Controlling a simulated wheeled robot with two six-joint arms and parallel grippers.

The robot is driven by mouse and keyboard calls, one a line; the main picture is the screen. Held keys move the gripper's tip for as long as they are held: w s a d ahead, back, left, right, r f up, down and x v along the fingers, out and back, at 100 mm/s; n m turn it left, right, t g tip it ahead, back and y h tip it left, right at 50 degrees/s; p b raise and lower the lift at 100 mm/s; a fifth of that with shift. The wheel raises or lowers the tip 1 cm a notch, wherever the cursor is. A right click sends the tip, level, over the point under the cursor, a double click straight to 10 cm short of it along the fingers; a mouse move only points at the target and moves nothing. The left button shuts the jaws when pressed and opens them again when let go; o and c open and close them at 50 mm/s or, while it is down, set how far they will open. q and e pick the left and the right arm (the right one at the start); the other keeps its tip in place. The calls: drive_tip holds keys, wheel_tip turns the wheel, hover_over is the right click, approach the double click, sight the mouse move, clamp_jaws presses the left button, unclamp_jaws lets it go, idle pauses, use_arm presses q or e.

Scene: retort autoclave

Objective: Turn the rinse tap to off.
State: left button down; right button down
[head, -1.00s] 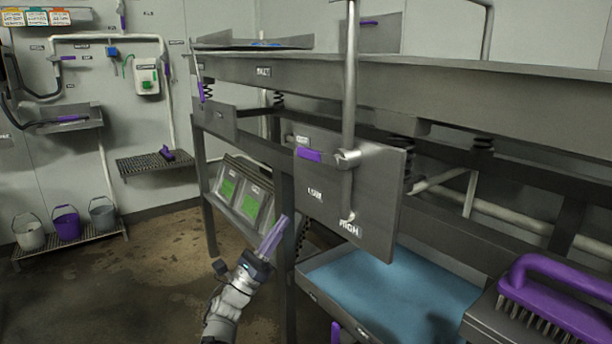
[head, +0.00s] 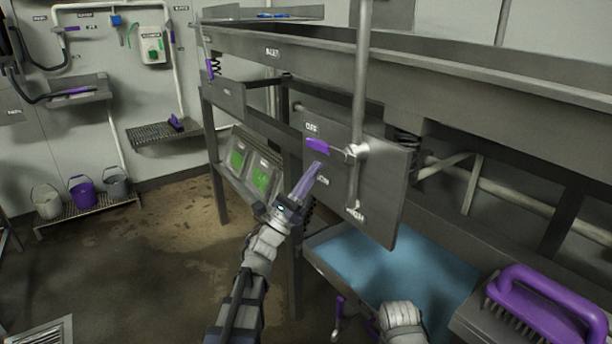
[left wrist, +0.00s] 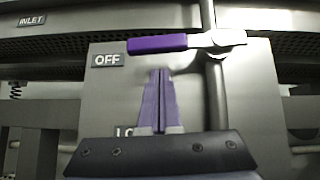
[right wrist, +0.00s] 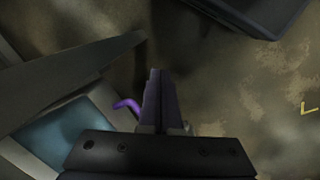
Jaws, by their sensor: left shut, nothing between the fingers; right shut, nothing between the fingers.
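The rinse tap's purple-gripped lever (head: 318,146) extends left from a metal hub (head: 355,150) on a grey plate (head: 385,190). Its grip is just below the OFF label (head: 312,127) in the head view. In the left wrist view the lever (left wrist: 158,43) is nearly level, with OFF (left wrist: 107,60) below its left end. LOW and HIGH labels are lower on the plate. My left gripper (head: 318,167) is shut and empty, its tips pointing up just below the lever, apparently apart from it. The left wrist view shows its tips (left wrist: 160,73). My right gripper (right wrist: 154,73) is shut and empty.
A vertical pipe (head: 361,75) runs through the hub. A blue-floored tray (head: 390,280) lies below the plate, with a purple brush (head: 550,305) to its right. A long grey trough (head: 450,75) runs above. Buckets (head: 83,190) stand at the far left.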

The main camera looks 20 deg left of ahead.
use_arm(q)
drive_tip(key=shift+r+p, duration=0.7)
drive_tip(key=shift+r, duration=0.4)
drive_tip(key=shift+r, duration=0.1)
drive_tip(key=shift+w+a+r+p, duration=0.3)
drive_tip(key=shift+r+p, duration=0.35)
drive_tip(key=shift+p, duration=0.15)
drive_tip(key=w+d+f+b+v, duration=0.1)
drive_tip(key=w+f+b+v, duration=0.1)
drive_tip(key=b+v, duration=0.9)
drive_tip(key=v, duration=0.2)
drive_tip(key=shift+f+b, duration=0.25)
drive_tip(key=shift+b, duration=0.05)
